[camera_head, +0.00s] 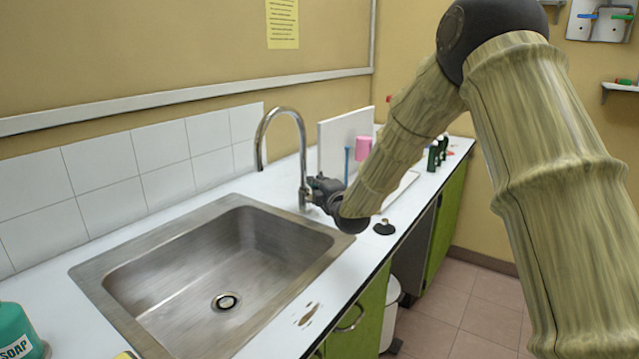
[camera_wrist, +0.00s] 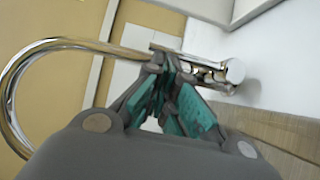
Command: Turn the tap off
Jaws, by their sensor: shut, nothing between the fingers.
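No water stream shows under the spout. My gripper (camera_head: 312,188) is beside the lower part of the tap, and the arm comes in from the right. In the wrist view, the tap (camera_wrist: 12,90) curves along the left, and its chrome end piece (camera_wrist: 234,71) lies just beyond my gripper (camera_wrist: 160,64). The fingers with teal pads are shut and empty, close to the tap body. I cannot tell whether they touch it. The lever is partly hidden.
A white board (camera_head: 335,140), a pink cup (camera_head: 363,148) and dark bottles (camera_head: 433,157) stand on the counter behind the arm. A black round object (camera_head: 384,227) sits near the counter edge. A green soap bottle (camera_head: 15,332) is at front left.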

